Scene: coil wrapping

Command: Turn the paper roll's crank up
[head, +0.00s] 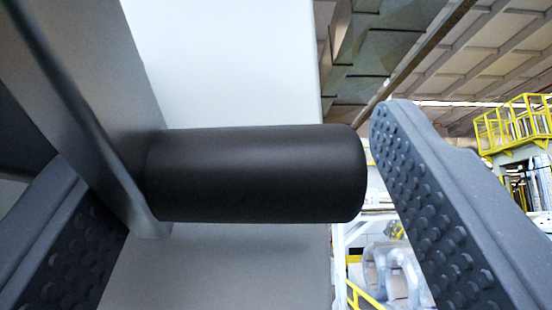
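The crank's handle is a smooth black cylinder (255,175) lying level across the middle of the head view. Its left end meets a grey metal crank arm (80,90) that slants down from the upper left. My gripper (235,180) is open, with its studded fingers on either side of the handle. The right finger is just beyond the handle's free right end, with a narrow gap. The left finger is at lower left, its tip partly hidden by the crank arm. I cannot tell whether it touches the arm. The paper roll cannot be made out.
A large white-grey panel (235,60) stands behind the handle. To the right the hall opens up, with a yellow-railed platform (515,125), shiny wrapped coils (390,272) and yellow rails low down. Roof beams show at upper right.

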